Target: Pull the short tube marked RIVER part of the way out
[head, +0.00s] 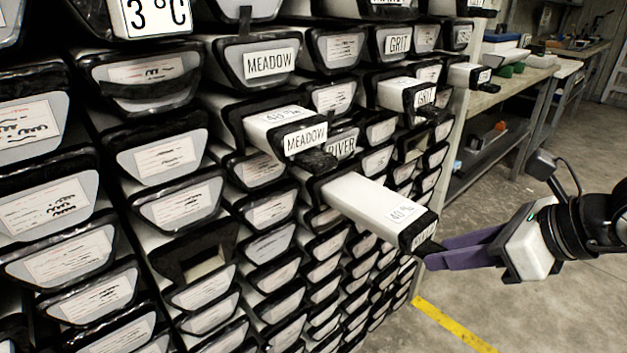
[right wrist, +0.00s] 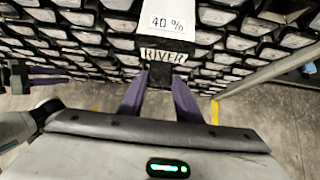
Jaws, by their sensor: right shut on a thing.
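The short tube marked RIVER (head: 372,205) sticks well out of the rack, a white body with "40 %" on top and a black end cap.
A short MEADOW tube (head: 278,130) juts out up and left of the RIVER tube, and a GRIT tube (head: 405,94) juts out behind it. Another RIVER label (head: 343,144) is on the rack face above. A workbench (head: 525,80) stands right; open floor (head: 520,300) lies below my right gripper.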

